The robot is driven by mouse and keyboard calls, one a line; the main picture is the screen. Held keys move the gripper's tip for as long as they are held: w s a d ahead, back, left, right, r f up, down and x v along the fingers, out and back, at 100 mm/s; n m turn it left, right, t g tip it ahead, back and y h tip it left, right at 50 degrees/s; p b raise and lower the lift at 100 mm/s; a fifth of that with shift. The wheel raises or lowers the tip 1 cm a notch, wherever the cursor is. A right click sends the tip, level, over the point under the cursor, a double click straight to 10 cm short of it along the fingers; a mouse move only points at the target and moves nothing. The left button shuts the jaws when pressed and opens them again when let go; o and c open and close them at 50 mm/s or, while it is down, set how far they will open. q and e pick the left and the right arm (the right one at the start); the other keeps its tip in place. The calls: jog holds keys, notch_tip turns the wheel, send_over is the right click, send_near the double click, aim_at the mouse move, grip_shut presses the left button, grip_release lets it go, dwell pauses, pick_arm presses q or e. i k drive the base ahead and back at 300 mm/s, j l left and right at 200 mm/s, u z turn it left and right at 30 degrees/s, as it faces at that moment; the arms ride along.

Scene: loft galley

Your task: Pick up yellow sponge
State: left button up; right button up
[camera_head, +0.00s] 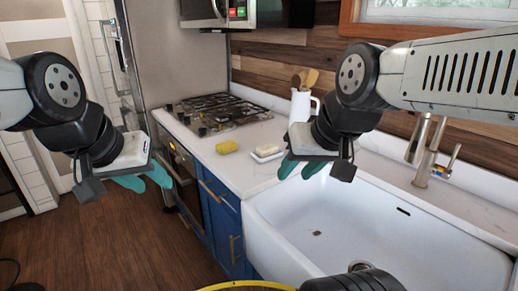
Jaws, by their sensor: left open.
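The yellow sponge (227,147) lies on the white countertop (225,172), between the stove and the sink. My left gripper (147,181) is open and empty, its teal fingers over the floor in front of the counter, to the left of the sponge and apart from it. My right gripper (300,170) has its teal fingers spread with nothing between them. It hangs near the sink's far left corner, to the right of the sponge and not touching it.
A small white dish (267,153) with a pale bar sits right of the sponge. A gas stove (222,111) is behind it. A white pitcher with wooden utensils (302,104) stands by the wall. The white sink (340,225) and a faucet (427,150) are at right.

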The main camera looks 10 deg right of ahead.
aim_at(229, 147)
jog(key=i+j+z, duration=0.3)
jog(key=z, duration=0.15)
jog(key=i+j+z, duration=0.25)
jog(key=j+z, duration=0.2)
jog(key=i+j+z, duration=0.2)
jog(key=j+z, duration=0.25)
